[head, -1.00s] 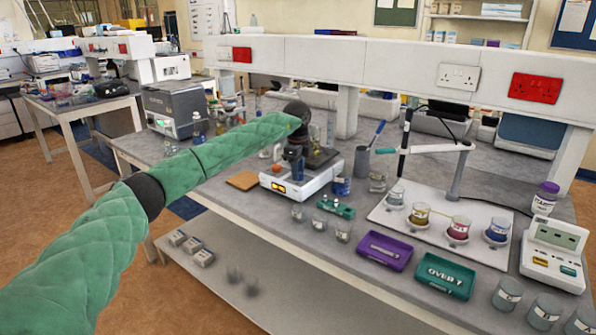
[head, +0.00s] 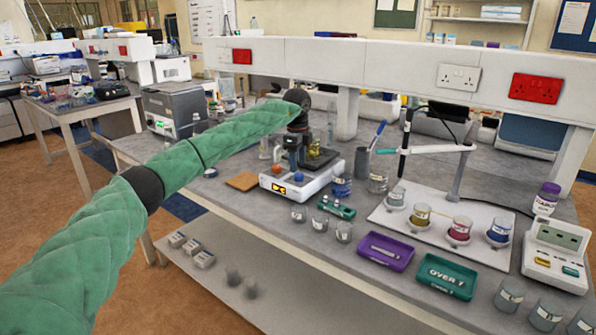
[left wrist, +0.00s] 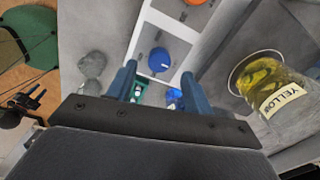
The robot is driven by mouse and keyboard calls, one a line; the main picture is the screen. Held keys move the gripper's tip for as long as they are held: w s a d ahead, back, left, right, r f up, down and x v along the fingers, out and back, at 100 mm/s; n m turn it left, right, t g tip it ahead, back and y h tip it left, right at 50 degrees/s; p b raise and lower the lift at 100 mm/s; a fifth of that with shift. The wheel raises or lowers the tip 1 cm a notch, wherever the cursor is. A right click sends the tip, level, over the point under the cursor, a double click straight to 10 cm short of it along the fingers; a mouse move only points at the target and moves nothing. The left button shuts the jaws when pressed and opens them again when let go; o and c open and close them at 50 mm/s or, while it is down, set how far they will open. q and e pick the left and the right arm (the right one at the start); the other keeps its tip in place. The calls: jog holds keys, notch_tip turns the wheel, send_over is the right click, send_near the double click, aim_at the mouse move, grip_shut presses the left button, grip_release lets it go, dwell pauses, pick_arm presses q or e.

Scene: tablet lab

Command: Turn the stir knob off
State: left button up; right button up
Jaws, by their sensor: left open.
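The white hotplate stirrer (head: 318,181) stands on the bench with a small orange-lit display (head: 286,188) on its front. A blue knob (head: 299,177) and an orange knob (head: 276,169) show on it; I cannot tell from labels which is the stir knob. In the left wrist view the blue knob (left wrist: 159,58) lies between and beyond my fingertips, and the orange knob (left wrist: 196,2) is at the top edge. My left gripper (head: 294,160) is open and empty, pointing down above the blue knob, apparently apart from it. My right gripper is not in view.
A beaker labelled yellow (left wrist: 276,85) stands close beside the gripper in the wrist view. A blue-labelled beaker (head: 341,185), a green rack (head: 337,207) and small glass beakers (head: 344,231) are near the stirrer. Purple (head: 386,251) and green (head: 444,277) trays lie to the right.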

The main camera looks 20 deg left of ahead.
aim_at(298, 175)
pick_arm(q)
jog(key=shift+s+r, duration=0.1)
jog(key=shift+r, duration=1.75)
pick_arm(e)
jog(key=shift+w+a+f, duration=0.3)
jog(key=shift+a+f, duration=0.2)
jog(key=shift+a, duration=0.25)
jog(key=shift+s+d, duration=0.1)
